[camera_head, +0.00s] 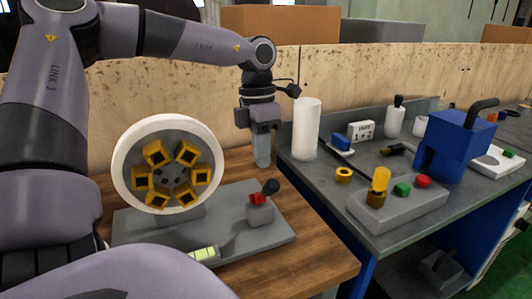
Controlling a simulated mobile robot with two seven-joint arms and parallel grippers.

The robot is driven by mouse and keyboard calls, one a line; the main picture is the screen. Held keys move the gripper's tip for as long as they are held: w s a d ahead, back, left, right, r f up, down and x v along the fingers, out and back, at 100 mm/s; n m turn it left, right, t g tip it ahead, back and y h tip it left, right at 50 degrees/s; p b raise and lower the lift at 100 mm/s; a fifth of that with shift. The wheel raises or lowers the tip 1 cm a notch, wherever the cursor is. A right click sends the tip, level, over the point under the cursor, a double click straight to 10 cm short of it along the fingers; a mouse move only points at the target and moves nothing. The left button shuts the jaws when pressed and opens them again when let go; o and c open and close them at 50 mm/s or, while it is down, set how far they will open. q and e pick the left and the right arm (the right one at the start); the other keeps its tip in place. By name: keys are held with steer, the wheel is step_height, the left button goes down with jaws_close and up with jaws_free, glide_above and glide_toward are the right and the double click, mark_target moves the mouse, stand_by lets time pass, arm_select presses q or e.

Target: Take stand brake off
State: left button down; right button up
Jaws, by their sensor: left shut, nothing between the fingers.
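A white-rimmed wheel (122,166) with several yellow blocks around its hub stands on a grey base plate (235,240) on the wooden bench. To the right on the plate is a small grey block (260,213) with a red part (257,198) and a black knob (271,186) on a short lever, which looks like the stand brake. My left gripper (262,164) points down behind and above this block, right of the wheel. It is shut and empty, and appears apart from the knob. My right gripper is not in view.
A green level vial (204,254) lies at the plate's front. A white cylinder (306,130) stands right of my left gripper. The grey table (335,203) at right carries a blue machine (452,148) and a grey block (410,206) with coloured buttons. A wooden panel (350,75) runs behind.

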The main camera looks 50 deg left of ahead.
arm_select(q)
step_height(320, 180, up, 10)
steer(key=shift+d+r, duration=0.25)
steer(key=shift+d, duration=0.1)
